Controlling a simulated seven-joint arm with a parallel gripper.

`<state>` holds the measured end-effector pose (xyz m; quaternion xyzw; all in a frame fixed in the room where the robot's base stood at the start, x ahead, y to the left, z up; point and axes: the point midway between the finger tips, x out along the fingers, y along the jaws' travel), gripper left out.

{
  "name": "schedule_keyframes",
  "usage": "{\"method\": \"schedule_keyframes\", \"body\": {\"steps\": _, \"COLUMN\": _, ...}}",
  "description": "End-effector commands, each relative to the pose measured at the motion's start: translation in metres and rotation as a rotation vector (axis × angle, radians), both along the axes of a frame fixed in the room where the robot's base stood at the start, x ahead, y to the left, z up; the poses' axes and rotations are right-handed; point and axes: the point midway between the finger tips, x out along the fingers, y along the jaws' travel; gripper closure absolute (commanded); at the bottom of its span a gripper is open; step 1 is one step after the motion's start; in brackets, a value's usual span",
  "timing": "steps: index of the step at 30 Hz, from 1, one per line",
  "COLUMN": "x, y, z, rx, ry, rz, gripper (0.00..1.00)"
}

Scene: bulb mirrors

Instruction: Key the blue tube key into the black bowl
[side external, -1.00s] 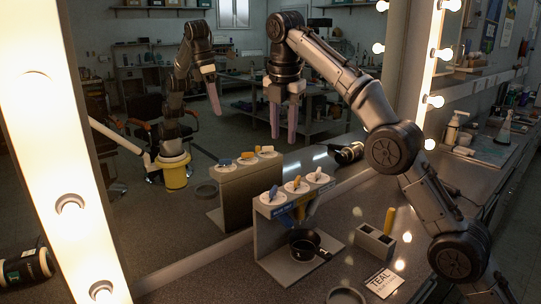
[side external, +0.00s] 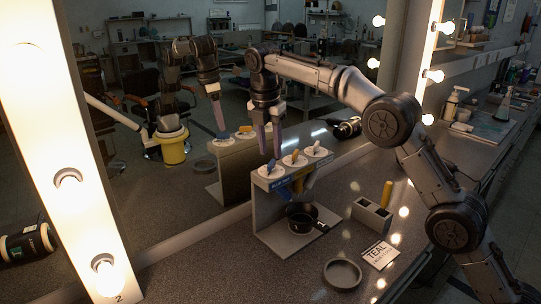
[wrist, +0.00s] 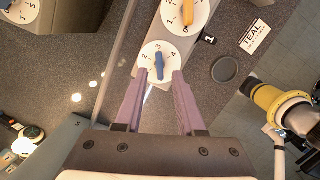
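The blue tube key (side external: 272,165) sits on the nearest-left white dial of a grey stand (side external: 264,205). In the wrist view the blue key (wrist: 159,62) lies on a numbered dial, between and slightly beyond my fingertips. My gripper (side external: 269,154) is open, its two purple fingers pointing down just above the blue key's dial. In the wrist view my gripper (wrist: 160,77) shows a gap on both sides of the key; contact is not visible. The black bowl (side external: 302,222) stands on the stand's base below the coloured tubes, its handle to the right.
A mirror behind reflects the stand and arm. A grey block with a yellow stick (side external: 372,216), a TEAL card (side external: 380,255) and a dark round dish (side external: 343,274) lie right and front.

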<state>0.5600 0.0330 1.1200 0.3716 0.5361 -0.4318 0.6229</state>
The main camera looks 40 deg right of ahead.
Motion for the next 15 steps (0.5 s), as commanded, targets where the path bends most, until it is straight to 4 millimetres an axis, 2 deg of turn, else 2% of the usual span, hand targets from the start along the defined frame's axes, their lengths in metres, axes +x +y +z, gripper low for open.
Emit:
{"method": "schedule_keyframes", "body": {"steps": 6, "x": 0.001, "y": -0.004, "z": -0.024, "rx": 0.000, "ry": 0.002, "rz": -0.001, "gripper": 0.62}}
{"method": "schedule_keyframes", "body": {"steps": 15, "x": 0.002, "y": -0.004, "z": -0.025, "rx": 0.000, "ry": 0.000, "rz": -0.001, "gripper": 0.62}}
